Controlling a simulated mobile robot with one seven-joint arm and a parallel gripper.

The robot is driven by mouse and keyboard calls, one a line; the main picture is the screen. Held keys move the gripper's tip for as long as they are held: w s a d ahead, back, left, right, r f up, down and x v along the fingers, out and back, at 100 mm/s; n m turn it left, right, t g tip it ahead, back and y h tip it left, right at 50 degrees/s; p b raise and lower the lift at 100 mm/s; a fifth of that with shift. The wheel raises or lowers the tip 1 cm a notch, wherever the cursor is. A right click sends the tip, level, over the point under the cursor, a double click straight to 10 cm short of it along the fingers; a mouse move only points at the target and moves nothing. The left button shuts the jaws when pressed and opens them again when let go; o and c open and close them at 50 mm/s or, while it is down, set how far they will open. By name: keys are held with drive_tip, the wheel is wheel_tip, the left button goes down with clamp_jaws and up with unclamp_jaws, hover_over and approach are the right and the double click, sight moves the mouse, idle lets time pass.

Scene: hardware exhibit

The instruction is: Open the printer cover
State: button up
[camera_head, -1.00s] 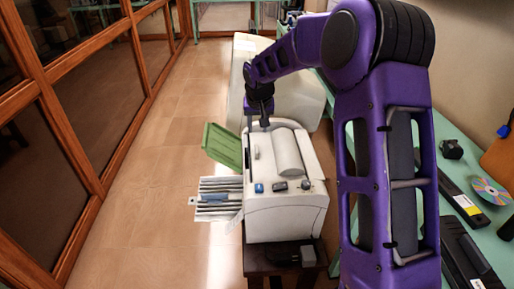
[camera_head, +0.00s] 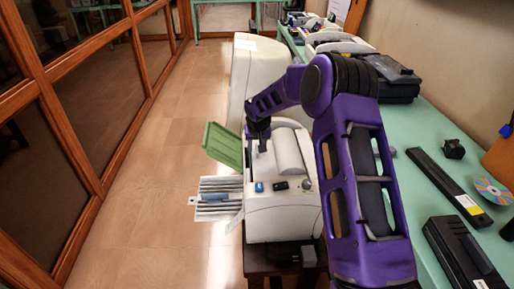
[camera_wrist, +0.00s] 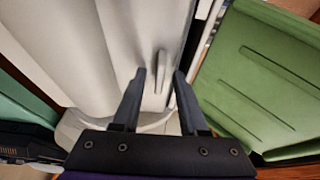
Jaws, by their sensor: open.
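The white printer (camera_head: 285,216) stands on a small dark stand, with a rounded white section (camera_head: 289,152) on its top. A narrow raised handle (camera_wrist: 161,72) shows on the printer's white surface in the wrist view. My gripper (camera_wrist: 159,74) is open and empty, its two dark fingers pointing at the printer top. The handle appears between and just beyond the fingertips; I cannot tell the remaining depth or whether they touch. In the head view my gripper (camera_head: 262,149) is over the upper left of the printer, and partly hides that area.
A green flap (camera_head: 223,145) slants out at the printer's left, above a tray of grey slats (camera_head: 219,198). A large pale machine (camera_head: 250,72) stands behind. A green table (camera_head: 437,150) with devices runs along the right. Tiled floor on the left is clear.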

clamp_jaws()
idle(1.4)
